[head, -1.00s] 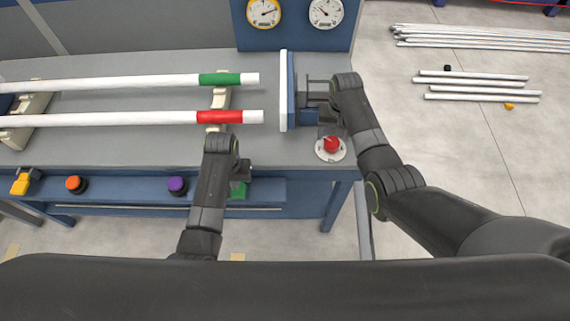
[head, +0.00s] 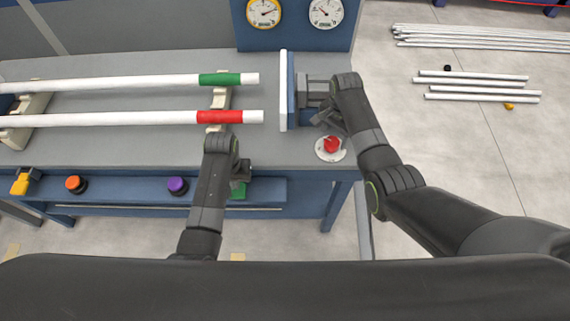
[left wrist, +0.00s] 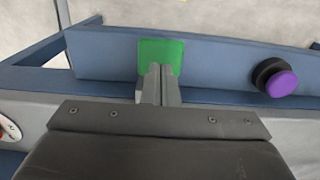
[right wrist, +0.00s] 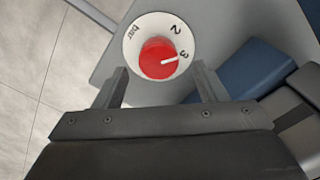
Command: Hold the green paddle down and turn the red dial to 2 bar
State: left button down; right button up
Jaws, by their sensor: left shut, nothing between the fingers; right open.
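The green paddle (head: 238,192) is on the blue front rail of the bench. In the left wrist view the paddle (left wrist: 175,50) is partly covered by the shut fingers of my left gripper (left wrist: 160,72), which are at its lower part. I cannot tell how far it is pressed. The red dial (head: 331,144) sits on a round white plate at the bench's front right. In the right wrist view the dial's (right wrist: 155,62) white mark points at about 3. My right gripper (right wrist: 162,78) is open and empty, with the dial ahead, between and beyond its fingertips.
A purple button (head: 177,185), an orange button (head: 74,184) and a yellow part (head: 22,184) are along the rail. Two white pipes, banded green (head: 220,79) and red (head: 219,117), lie on supports. A white upright plate (head: 284,90) stands left of my right gripper. Two gauges (head: 263,12) are behind.

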aim_at(332, 141)
jog(key=shift+m, duration=1.2)
jog(key=shift+f, duration=0.1)
jog(key=shift+s+f, duration=0.15)
jog(key=shift+f, duration=1.75)
jog(key=shift+c, duration=0.4)
jog(key=c, duration=0.8)
